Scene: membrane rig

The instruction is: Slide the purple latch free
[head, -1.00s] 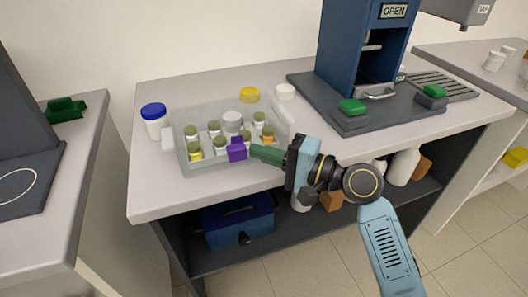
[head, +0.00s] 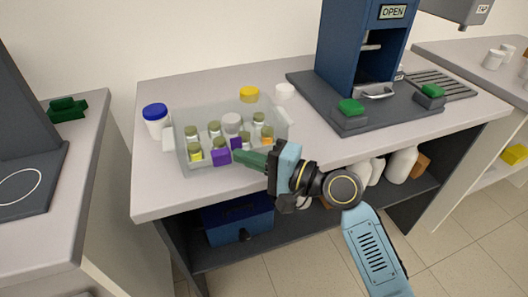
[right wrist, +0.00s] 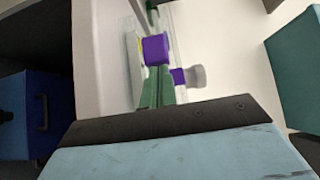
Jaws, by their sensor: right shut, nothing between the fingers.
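The purple latch (head: 220,157) is a small block on the front wall of a clear bin (head: 188,128) holding several vials. A second, smaller purple piece (head: 236,143) shows just right of it and farther back. My right gripper (head: 236,158) has green fingers, shut and empty, with their tips at the right side of the latch. In the right wrist view the latch (right wrist: 156,48) is just beyond the fingertips (right wrist: 157,72), and the other purple piece (right wrist: 179,77) is beside the fingers. I cannot tell whether the tips touch the latch. My left gripper is not in view.
A blue-lidded jar (head: 155,118) stands left of the bin. A yellow lid (head: 249,94) and a white lid (head: 285,91) lie behind it. A blue press (head: 350,45) on a dark base stands to the right. The bench front is clear.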

